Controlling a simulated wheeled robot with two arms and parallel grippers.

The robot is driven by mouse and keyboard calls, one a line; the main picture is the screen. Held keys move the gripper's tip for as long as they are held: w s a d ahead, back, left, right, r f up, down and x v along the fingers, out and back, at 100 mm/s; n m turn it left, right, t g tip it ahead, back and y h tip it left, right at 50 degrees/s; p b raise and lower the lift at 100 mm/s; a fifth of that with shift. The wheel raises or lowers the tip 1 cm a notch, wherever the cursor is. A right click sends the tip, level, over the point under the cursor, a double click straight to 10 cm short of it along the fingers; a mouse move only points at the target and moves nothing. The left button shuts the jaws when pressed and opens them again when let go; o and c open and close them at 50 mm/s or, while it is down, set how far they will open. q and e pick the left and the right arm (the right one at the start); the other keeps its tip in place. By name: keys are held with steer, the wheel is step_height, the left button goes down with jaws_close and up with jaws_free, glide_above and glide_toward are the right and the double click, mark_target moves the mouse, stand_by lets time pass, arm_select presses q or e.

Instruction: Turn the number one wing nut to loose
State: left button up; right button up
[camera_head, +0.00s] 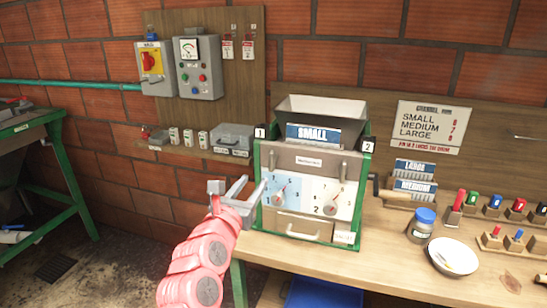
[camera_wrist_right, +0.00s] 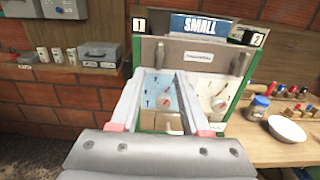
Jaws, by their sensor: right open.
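The grey-green pulper (camera_head: 308,222) stands on the wooden bench. The black number 1 tag (camera_head: 260,133) is at its upper left corner, the number 2 tag (camera_head: 368,146) at its upper right. A small grey upright piece, which looks like the number one wing nut (camera_head: 272,160), sits at the left end of the grey front bar; it also shows in the wrist view (camera_wrist_right: 160,53). A similar piece (camera_head: 343,172) is at the right end. My right gripper (camera_head: 253,183) is open and empty, in front of the pulper's left side, with its fingertips below the left wing nut in the wrist view.
Two dials sit on the front, the left dial (camera_head: 281,193) on blue and the right dial (camera_head: 332,204) on white. A drawer (camera_head: 304,229) is below. A crank handle (camera_head: 393,194), a blue-lidded jar (camera_head: 422,224) and a white bowl (camera_head: 452,260) are at right.

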mark_target(270, 158)
steer(key=p+x, duration=0.2)
steer(key=x, duration=1)
steer(key=shift+w+p, duration=0.2)
steer(key=shift+p, duration=0.15)
steer(key=shift+w+d+f, duration=0.15)
steer(key=shift+w+d, duration=0.1)
steer(key=shift+w, duration=0.2)
jaws_close()
